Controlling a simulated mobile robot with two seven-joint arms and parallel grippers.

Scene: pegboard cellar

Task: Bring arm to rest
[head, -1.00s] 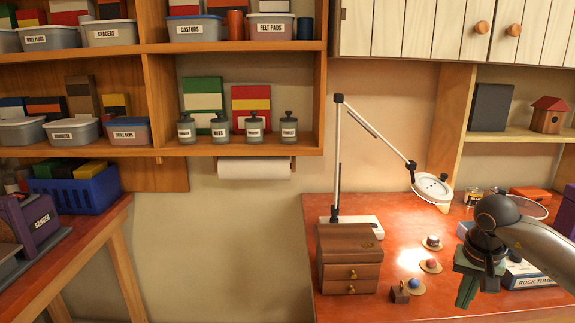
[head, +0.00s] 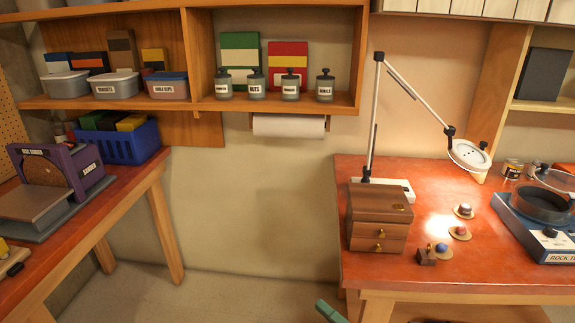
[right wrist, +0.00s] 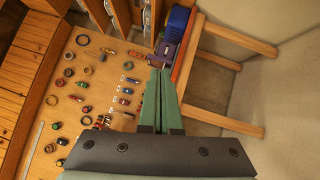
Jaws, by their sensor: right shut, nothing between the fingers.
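My right gripper shows in the head view only as a green fingertip (head: 330,312) at the bottom edge, low in front of the right bench. In the right wrist view its two green fingers (right wrist: 158,98) lie together, shut, with nothing between them. The rest of my right arm is outside the head view. My left gripper is in neither current view.
The right bench (head: 400,270) carries a small drawer chest (head: 376,220), a lamp (head: 467,155) and a blue rock tumbler (head: 535,235). The left bench (head: 110,205) holds a purple sander (head: 75,170) and blue bin (head: 125,143). Floor (head: 220,295) between them is clear.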

